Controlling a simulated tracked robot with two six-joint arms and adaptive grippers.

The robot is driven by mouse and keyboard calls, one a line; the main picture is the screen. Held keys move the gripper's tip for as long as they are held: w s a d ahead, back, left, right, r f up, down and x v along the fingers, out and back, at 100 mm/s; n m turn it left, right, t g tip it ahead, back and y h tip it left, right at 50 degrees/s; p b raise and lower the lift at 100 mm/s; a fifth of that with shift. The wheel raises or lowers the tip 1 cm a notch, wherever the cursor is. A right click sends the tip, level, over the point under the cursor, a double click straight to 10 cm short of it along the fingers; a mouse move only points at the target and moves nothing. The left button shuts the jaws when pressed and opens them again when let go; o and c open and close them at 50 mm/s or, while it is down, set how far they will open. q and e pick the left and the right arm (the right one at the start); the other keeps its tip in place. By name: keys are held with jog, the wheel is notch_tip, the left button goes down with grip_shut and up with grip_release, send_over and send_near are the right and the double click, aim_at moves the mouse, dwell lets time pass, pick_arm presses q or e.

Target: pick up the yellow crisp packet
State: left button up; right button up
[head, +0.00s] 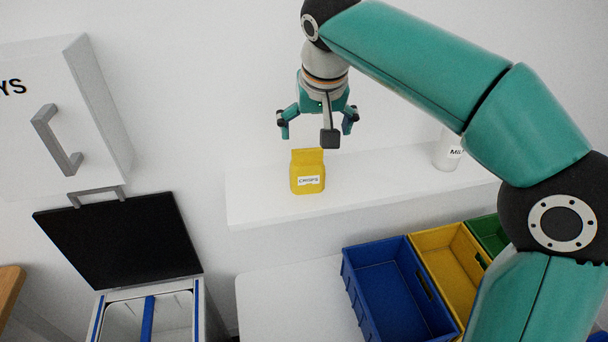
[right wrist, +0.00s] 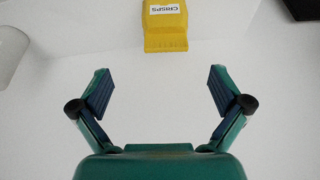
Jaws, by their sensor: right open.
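The yellow crisp packet (head: 308,172) stands upright on a white wall shelf (head: 270,205), with a "CRISPS" label on its front. My right gripper (head: 317,130) is above it in the head view, pointing down, open and empty. In the right wrist view the packet (right wrist: 165,25) lies at the top, beyond the open fingers (right wrist: 160,92) and roughly centred between them. There is a gap between the fingers and the packet. My left gripper is not in view.
A white bottle (head: 447,152) stands farther right on the shelf. Below are blue (head: 395,290), yellow (head: 450,262) and green (head: 487,235) crates. A white cabinet (head: 65,115) and an open bin with a black lid (head: 120,240) are at left.

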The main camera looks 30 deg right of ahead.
aim_at(307, 161)
jog(key=x, duration=0.8)
jog(key=shift+w+a+f, duration=0.1)
jog(key=shift+w+f, duration=0.05)
jog(key=shift+f, duration=0.15)
jog(key=shift+a+x, duration=0.2)
jog(key=shift+x, duration=1.1)
jog(key=shift+a+x, duration=0.15)
jog(key=shift+x, duration=1.15)
jog(key=shift+w+d, duration=0.1)
jog(key=shift+w, duration=0.05)
jog(key=c, duration=0.9)
